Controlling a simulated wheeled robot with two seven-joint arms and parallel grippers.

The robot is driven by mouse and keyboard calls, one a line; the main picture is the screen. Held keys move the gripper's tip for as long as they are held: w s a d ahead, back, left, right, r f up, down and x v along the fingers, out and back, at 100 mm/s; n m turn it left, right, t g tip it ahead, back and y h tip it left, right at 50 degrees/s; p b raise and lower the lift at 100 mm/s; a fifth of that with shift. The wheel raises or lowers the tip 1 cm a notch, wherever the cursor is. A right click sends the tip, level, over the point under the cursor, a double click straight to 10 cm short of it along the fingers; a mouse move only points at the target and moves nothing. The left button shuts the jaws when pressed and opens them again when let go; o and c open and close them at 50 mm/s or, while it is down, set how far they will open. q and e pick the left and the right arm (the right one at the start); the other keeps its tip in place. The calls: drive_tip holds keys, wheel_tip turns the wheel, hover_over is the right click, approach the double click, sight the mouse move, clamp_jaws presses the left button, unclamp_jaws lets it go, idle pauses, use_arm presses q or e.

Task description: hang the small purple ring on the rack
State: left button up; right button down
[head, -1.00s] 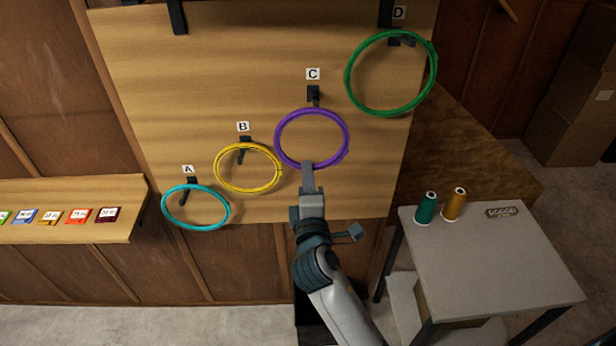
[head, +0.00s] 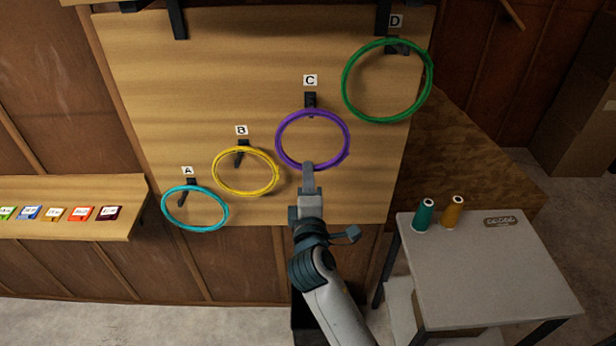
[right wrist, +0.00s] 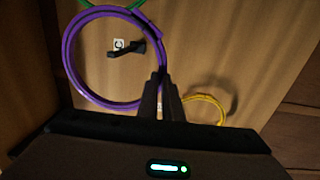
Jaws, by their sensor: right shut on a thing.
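The purple ring (head: 347,150) is in front of the wooden panel, below label C. My right gripper (head: 308,168) is shut on its lower edge. The ring's top is close to the dark peg C (head: 311,100); I cannot tell from the head view whether it touches. In the right wrist view, the purple ring (right wrist: 70,62) stands around the peg C (right wrist: 127,51) as seen, and the right gripper's fingers (right wrist: 161,82) meet at the ring's rim. My left gripper is not in view.
A teal ring (head: 164,213) hangs at peg A, a yellow ring (head: 215,176) at B and a green ring (head: 345,85) at D. A grey table (head: 490,270) with two thread spools stands right. A shelf (head: 60,226) with several coloured cards is at left.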

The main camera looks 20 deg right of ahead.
drive_tip(key=s+d+f+n+y+b, duration=0.2)
drive_tip(key=s+f+n+y+b, duration=0.1)
drive_tip(key=s+f+b, duration=1.1)
drive_tip(key=s+f+y, duration=0.1)
drive_tip(key=s, duration=0.3)
drive_tip(key=shift+s+t+y, duration=0.25)
drive_tip(key=shift+t+y, duration=0.05)
drive_tip(key=shift+y, duration=0.1)
drive_tip(key=shift+w+a, duration=0.1)
drive_tip(key=shift+a, duration=0.1)
